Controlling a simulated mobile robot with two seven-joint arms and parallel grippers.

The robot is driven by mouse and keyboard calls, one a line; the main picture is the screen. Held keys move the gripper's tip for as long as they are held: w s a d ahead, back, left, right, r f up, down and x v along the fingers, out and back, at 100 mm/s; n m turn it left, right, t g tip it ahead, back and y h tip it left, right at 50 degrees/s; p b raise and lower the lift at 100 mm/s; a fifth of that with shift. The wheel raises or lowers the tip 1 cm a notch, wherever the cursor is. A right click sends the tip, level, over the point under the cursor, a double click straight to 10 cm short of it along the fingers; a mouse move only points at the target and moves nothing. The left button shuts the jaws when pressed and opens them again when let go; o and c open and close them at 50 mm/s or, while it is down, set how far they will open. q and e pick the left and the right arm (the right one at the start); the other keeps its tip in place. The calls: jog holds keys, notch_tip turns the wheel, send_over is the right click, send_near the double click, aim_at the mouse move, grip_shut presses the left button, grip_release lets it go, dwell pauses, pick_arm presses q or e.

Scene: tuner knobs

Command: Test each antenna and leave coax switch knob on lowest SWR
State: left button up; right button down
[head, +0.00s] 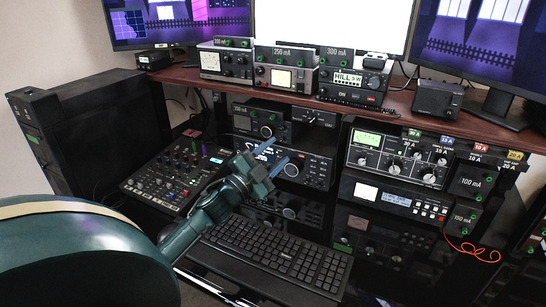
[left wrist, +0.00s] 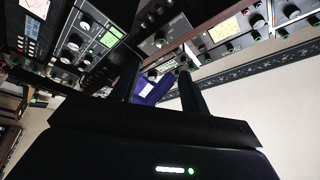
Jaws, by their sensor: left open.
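My left gripper (head: 271,156) reaches in from the left in the head view, its two blue-grey fingers apart and empty in front of a radio (head: 310,168) on the middle shelf. I cannot tell if a fingertip touches it. In the left wrist view the open fingers (left wrist: 160,78) point at equipment seen at a steep tilt; a purple-blue patch shows between them, unclear what it is. A small dark box (head: 316,117) with a pale knob or lever sits above that radio; I cannot tell if it is the coax switch. A tuner-like unit (head: 397,155) with a lit green meter and several knobs stands to the right.
A keyboard (head: 278,255) lies below the gripper and a mixer (head: 173,172) stands to its left. Radios and meters line the upper wooden shelf (head: 405,109) under the monitors. An orange wire (head: 468,250) hangs at the right.

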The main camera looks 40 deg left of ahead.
pick_arm(q)
jog(key=shift+s, duration=0.1)
grip_shut()
dwell(0.4)
dwell(1.4)
